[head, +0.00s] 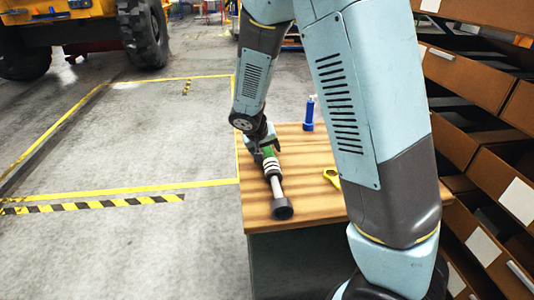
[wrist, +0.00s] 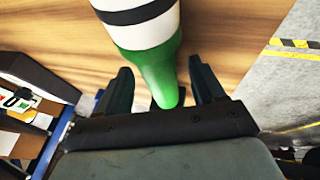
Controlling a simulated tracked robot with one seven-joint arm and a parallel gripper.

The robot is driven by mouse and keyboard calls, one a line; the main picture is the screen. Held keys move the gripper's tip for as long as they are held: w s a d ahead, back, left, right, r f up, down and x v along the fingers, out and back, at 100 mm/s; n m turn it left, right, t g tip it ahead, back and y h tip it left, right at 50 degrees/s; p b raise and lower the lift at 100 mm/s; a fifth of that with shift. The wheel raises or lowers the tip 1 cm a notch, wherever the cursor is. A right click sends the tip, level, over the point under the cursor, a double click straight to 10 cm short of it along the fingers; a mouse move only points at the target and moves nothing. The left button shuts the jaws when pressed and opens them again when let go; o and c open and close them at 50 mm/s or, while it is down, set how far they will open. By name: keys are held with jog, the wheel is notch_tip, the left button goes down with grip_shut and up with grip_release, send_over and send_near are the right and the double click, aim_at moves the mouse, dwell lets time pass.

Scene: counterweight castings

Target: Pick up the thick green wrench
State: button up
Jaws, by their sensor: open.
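The thick green wrench (head: 275,180) lies on the wooden tabletop (head: 315,205). It has a green end, white and black bands, a grey shaft and a dark round head towards the near side. My gripper (head: 264,146) is at its green end. In the wrist view, the wrench's green end (wrist: 158,65) reaches between the two open fingers of my gripper (wrist: 160,75). The wrench's shaft and head are out of the wrist view. My arm hides part of the tabletop in the head view.
A yellow wrench (head: 331,176), partly behind my arm, lies right of the green one. A blue bottle-like thing (head: 309,115) stands at the table's far side. Brown shelf bins (head: 465,75) line the right. Floor (head: 130,150) with yellow tape is open on the left.

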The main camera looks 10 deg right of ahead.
aim_at(272, 157)
jog(key=shift+c, duration=0.3)
grip_shut()
jog(key=shift+r, duration=0.1)
dwell(0.4)
jog(key=shift+w+r, duration=0.1)
jog(key=shift+r, duration=0.4)
notch_tip(272, 157, up, 2)
jog(key=shift+r, duration=0.15)
jog(key=s+r, duration=0.1)
jog(key=r, duration=0.1)
jog(key=s+r, duration=0.2)
jog(key=s+d+r, duration=0.1)
jog(key=s+r, duration=0.1)
jog(key=shift+s, duration=0.1)
jog(key=s+d+r, duration=0.1)
jog(key=s+r, duration=0.2)
jog(key=s, duration=0.5)
jog(key=shift+s+d+r, duration=0.3)
jog(key=shift+d+r, duration=0.05)
jog(key=shift+d, duration=0.05)
